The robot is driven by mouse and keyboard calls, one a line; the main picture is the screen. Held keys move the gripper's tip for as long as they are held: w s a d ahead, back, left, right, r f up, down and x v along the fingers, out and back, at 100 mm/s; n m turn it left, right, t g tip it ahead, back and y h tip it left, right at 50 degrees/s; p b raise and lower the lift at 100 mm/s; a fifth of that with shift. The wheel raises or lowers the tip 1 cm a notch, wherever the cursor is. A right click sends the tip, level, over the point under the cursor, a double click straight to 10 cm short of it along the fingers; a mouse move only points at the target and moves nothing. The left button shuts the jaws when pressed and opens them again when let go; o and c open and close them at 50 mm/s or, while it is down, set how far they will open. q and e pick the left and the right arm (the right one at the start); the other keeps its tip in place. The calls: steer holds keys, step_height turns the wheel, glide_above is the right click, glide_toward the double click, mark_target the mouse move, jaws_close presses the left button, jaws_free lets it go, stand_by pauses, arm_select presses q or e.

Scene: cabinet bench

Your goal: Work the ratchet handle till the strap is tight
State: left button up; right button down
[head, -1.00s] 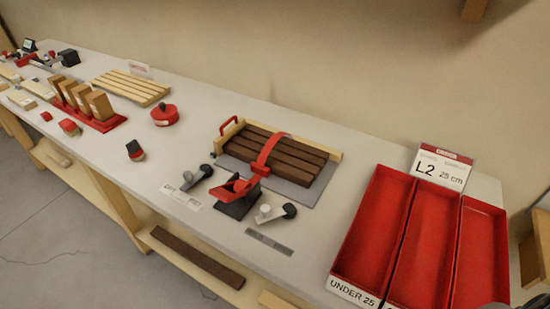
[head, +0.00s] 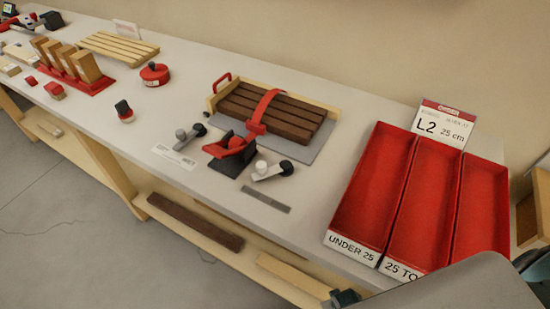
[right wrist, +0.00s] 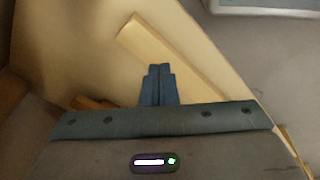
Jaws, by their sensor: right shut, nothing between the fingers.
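The ratchet (head: 229,150), red on a dark base, sits on the bench in front of the slatted bundle. A red strap (head: 266,104) runs from it over several dark brown slats (head: 302,119) lying in a wooden frame on a grey mat. I cannot tell from here how tight the strap is. My right gripper (right wrist: 161,70) is shut and empty in the right wrist view, with a pale wooden board (right wrist: 170,55) beyond its fingertips. In the head view, part of my right arm shows at the lower right, well away from the ratchet. My left gripper is not in view.
Grey-and-black clamps (head: 190,133) (head: 272,170) flank the ratchet. Red trays (head: 372,190) with an L2 sign (head: 444,124) stand to the right. A red lidded pot (head: 154,75) and wooden blocks are to the left. A shelf (head: 245,252) with boards runs below the bench.

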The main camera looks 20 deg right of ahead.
steer(key=f+b, duration=0.2)
steer(key=f, duration=0.1)
steer(key=shift+s+a+f, duration=0.1)
steer(key=shift+a+f, duration=0.1)
steer(key=shift+r, duration=0.15)
step_height(320, 180, up, 9)
steer(key=d+p, duration=0.1)
steer(key=p, duration=0.8)
steer(key=shift+w+p, duration=0.3)
steer(key=shift+w, duration=0.1)
steer(key=p+v, duration=0.3)
steer(key=w+p+v, duration=0.1)
steer(key=p, duration=0.1)
steer(key=shift+s+d+r, duration=0.1)
steer(key=shift+r, duration=0.35)
